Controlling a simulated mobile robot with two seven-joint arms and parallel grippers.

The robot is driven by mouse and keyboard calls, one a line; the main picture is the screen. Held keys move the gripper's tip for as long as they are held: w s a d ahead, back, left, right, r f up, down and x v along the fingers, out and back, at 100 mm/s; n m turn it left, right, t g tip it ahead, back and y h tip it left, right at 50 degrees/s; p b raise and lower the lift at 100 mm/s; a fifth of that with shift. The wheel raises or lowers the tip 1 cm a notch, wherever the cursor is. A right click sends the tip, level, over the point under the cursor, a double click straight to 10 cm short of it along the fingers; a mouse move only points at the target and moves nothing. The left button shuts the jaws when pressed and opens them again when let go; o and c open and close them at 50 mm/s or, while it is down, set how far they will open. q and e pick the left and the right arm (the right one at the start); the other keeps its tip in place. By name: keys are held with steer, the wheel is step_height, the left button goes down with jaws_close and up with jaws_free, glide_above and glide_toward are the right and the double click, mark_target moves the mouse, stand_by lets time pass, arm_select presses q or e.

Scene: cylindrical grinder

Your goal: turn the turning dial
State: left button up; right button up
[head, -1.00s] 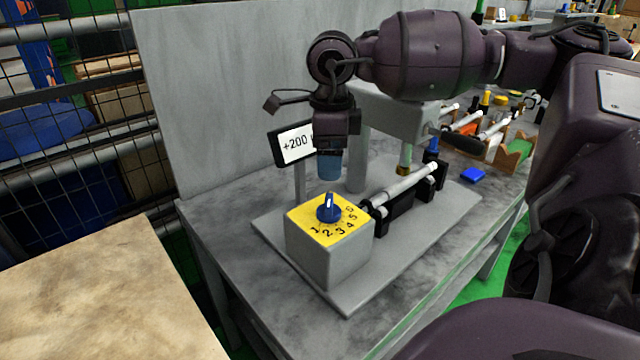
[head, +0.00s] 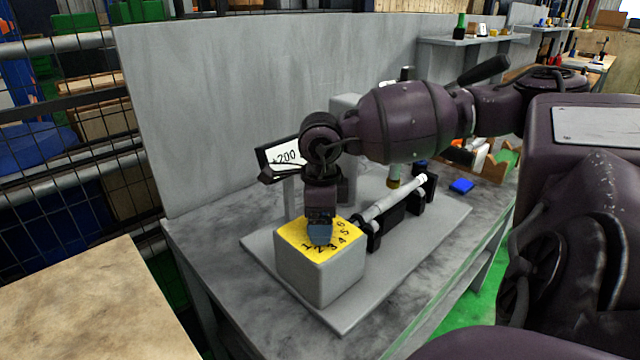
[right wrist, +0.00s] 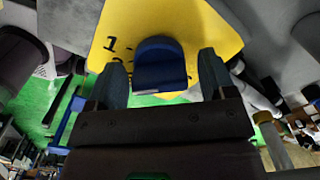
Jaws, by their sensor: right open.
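The turning dial (right wrist: 160,62) is a blue knob on the yellow numbered top (head: 294,236) of a grey box (head: 318,275). In the head view my right gripper (head: 320,240) points down over the dial and hides it. In the right wrist view the dial lies between the two fingers of my right gripper (right wrist: 163,75), with a gap to each finger. The gripper is open. The dial's pointer mark cannot be seen now. My left gripper is not in view.
The box stands on a grey base plate (head: 420,240) with a rod on black holders (head: 378,228) to its right. A light table top (head: 90,305) is at front left.

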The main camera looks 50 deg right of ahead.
steer(key=c, duration=0.9)
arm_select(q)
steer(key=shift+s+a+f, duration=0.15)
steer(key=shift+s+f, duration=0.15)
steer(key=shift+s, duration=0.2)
arm_select(e)
steer(key=shift+n, duration=0.9)
steer(key=n, duration=0.2)
steer(key=shift+n, duration=0.3)
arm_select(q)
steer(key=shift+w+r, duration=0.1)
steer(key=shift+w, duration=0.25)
arm_select(e)
steer(key=shift+n, duration=0.6)
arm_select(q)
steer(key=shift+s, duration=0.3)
